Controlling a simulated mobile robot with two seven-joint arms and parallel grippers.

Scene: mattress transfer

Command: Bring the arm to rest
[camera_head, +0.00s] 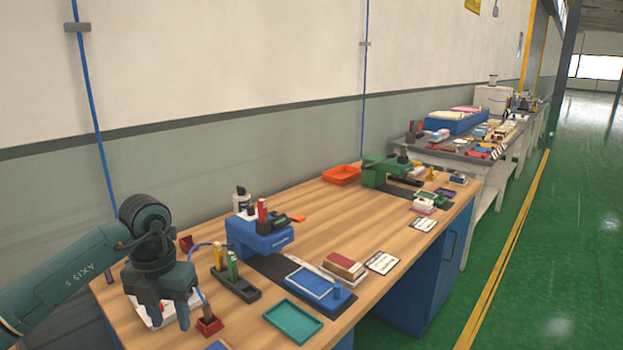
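My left arm (70,275) comes in from the left edge, dark teal with "AXIS 5" lettering on it. My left gripper (166,318) points down over the near left part of the wooden table (320,225). Its two fingers stand apart and nothing shows held between them. A white item with red marks (145,316) lies behind and below the fingers, partly hidden by them. I cannot tell whether the fingertips touch it. My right arm and gripper are not in view.
A small red holder (209,325) sits just right of the gripper. Close by are a black holder with bottles (238,286), a blue machine (255,238) and a teal tray (292,322). An orange tray (341,175) is farther back. Green floor (530,270) lies open at right.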

